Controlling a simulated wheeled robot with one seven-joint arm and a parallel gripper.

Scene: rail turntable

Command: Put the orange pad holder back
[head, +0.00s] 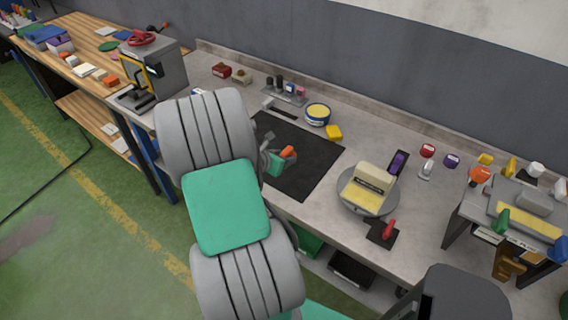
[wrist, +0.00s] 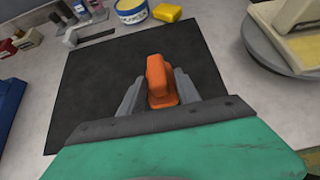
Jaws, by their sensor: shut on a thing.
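The orange pad holder (wrist: 158,80) is between the grey fingers of my gripper (wrist: 157,92) in the wrist view. My gripper is shut on it, over the black mat (wrist: 90,75). In the head view the orange pad holder (head: 288,152) shows as a small orange piece at the tip of my gripper (head: 276,158), over the left part of the black mat (head: 315,168). The lower side of the holder is hidden, and I cannot tell whether it touches the mat.
A round turntable (head: 351,204) bearing a cream block stands right of the mat. A blue-and-yellow tin (head: 318,115), a yellow sponge (head: 333,132) and a rack of small bottles (head: 286,95) line the back. A red-handled black tool (head: 382,234) lies near the front edge.

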